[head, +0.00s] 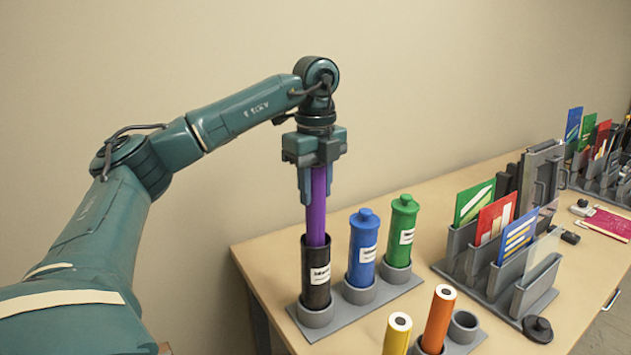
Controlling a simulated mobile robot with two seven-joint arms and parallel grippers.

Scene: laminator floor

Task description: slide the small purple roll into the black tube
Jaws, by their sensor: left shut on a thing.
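My left gripper (318,196) points straight down and is shut on the upper part of the purple roll (317,215). The roll is slim and upright. Its lower end is hidden at the mouth of the black tube (316,279), and it appears to be inside the rim; how deep I cannot tell. The black tube has a white label and stands upright, uncapped, in the left cup of a grey rack (357,321). My right gripper is out of view.
Capped blue (363,248) and green (401,231) tubes stand close right of the black tube. Yellow (397,335) and orange (438,318) rolls stand in front, beside an empty grey cup (464,326). A grey card holder (508,290) is further right.

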